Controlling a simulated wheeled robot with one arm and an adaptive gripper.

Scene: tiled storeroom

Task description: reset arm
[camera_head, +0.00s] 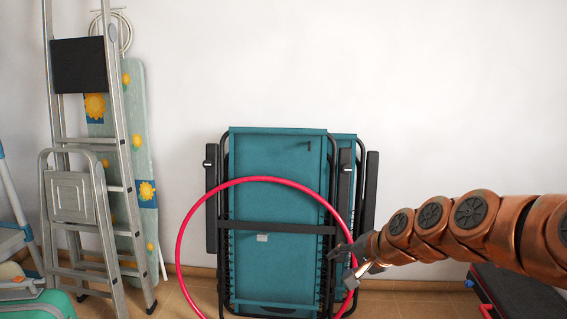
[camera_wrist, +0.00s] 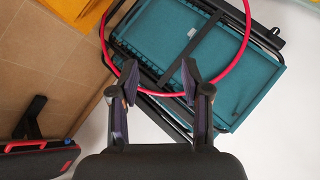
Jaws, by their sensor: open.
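My arm (camera_head: 480,226) is copper-coloured and reaches in from the right in the head view. My gripper (camera_head: 345,262) is at its end, in front of the folded teal chairs' right side. In the wrist view my gripper (camera_wrist: 160,80) has its two fingers spread apart. The red hoop (camera_head: 266,180) stands in front of the chairs, and its right side passes close to the fingers. In the wrist view the hoop (camera_wrist: 249,40) curves behind or between the fingertips; I cannot tell whether it touches them.
Folded teal chairs (camera_head: 280,180) lean against the white wall. A metal ladder (camera_head: 113,150) and a patterned ironing board (camera_head: 140,150) lean at the left. A black and red case (camera_head: 515,295) lies at the lower right. The wall above the chairs is clear.

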